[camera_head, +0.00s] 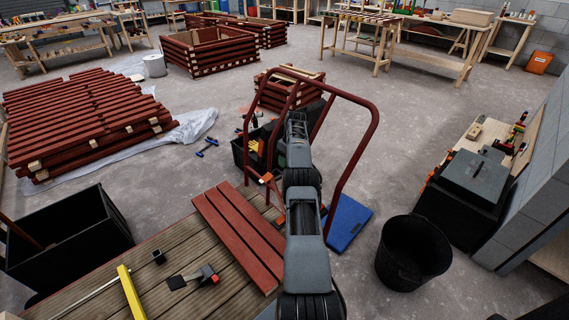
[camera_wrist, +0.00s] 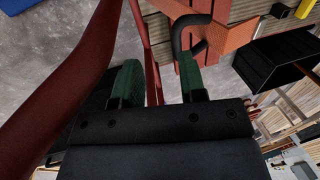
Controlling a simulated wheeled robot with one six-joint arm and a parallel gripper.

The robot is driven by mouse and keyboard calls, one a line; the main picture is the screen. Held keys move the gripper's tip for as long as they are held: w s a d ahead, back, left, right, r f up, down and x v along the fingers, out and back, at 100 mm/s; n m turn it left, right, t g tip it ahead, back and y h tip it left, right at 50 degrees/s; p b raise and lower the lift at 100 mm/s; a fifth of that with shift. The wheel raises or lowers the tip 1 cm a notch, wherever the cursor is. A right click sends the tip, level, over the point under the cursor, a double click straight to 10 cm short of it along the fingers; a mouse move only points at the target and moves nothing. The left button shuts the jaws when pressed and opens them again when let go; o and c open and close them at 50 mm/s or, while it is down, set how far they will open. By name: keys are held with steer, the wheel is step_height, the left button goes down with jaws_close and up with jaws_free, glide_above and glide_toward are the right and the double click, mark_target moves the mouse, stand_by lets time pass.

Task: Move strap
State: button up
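An orange strap (camera_wrist: 235,38) with a black bent hook (camera_wrist: 178,35) shows in the wrist view, just beyond the fingertips and toward the right one. In the head view a small orange piece (camera_head: 268,178), probably this strap, is at the red tubular frame beside the boards. My gripper (camera_wrist: 160,80) is open: its two green fingers stand apart, with a red tube and grey floor showing in the gap. I see nothing held between them. Whether the right finger touches the hook, I cannot tell. In the head view my arm hides most of the gripper.
The red tubular frame (camera_head: 367,137) arches around my arm, and a red tube (camera_wrist: 75,85) passes close in the wrist view. Red boards (camera_head: 240,232) lie on a slatted deck (camera_head: 170,250). Open floor lies beyond.

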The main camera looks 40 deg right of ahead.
steer(key=p+v, duration=0.4)
steer(key=p, duration=0.1)
steer(key=shift+a+r, duration=0.15)
steer(key=shift+r, duration=0.2)
